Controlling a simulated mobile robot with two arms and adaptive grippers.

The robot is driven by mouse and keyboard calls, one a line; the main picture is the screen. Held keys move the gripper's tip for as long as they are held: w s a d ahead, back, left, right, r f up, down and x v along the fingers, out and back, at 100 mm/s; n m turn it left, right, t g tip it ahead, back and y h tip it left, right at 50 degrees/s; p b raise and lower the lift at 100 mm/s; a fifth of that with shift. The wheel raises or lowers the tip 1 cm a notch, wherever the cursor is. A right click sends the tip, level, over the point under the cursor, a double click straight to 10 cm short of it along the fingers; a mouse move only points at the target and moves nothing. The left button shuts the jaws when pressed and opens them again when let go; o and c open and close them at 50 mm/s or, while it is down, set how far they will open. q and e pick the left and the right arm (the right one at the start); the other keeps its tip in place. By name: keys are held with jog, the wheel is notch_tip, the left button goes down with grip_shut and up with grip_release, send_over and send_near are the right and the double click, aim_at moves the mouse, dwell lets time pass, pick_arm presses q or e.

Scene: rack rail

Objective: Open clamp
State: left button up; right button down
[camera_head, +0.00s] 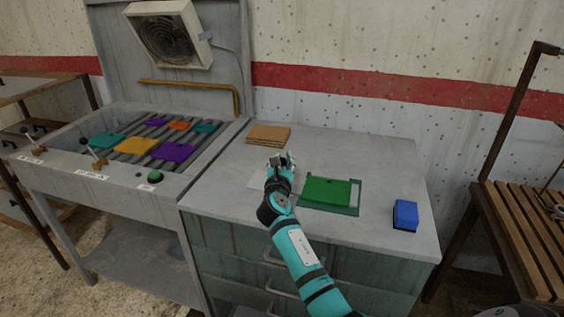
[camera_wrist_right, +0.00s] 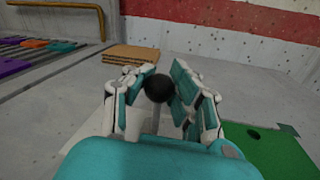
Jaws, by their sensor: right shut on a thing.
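My right gripper (camera_head: 281,163) is over the worktop, just left of a green panel (camera_head: 328,190) lying in a darker green holder (camera_head: 340,210). In the right wrist view its fingers (camera_wrist_right: 158,88) are closed around a black ball knob (camera_wrist_right: 156,89) on a short grey stem, which appears to be the clamp's lever. The fingers and palm hide the stem's base, and the hand hides the knob in the head view. The green panel also shows at the lower right of the wrist view (camera_wrist_right: 265,150). My left gripper is not in view.
A stack of brown boards (camera_head: 268,135) lies behind the gripper. A blue block (camera_head: 405,214) stands at the right of the grey worktop (camera_head: 370,155). A roller bench (camera_head: 100,178) with coloured plates, small levers and a green button (camera_head: 155,176) is at left.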

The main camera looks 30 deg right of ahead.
jog(key=w+a, duration=0.2)
jog(key=w+a+b, duration=0.1)
jog(key=w+a, duration=0.1)
jog(key=shift+w+f, duration=0.1)
jog(key=shift+f, duration=0.3)
jog(key=shift+w+a, duration=0.2)
jog(key=shift+a, duration=0.05)
jog(key=shift+d, duration=0.1)
jog(key=shift+s, duration=0.1)
jog(key=c, duration=1.5)
grip_release()
jog(key=shift+s, duration=0.1)
jog(key=o, duration=0.5)
jog(key=shift+a+r, duration=0.2)
jog(key=shift+r, duration=0.1)
jog(key=shift+d, duration=0.2)
jog(key=v, duration=1.2)
jog(key=shift+a, duration=0.1)
jog(key=shift+f, duration=0.1)
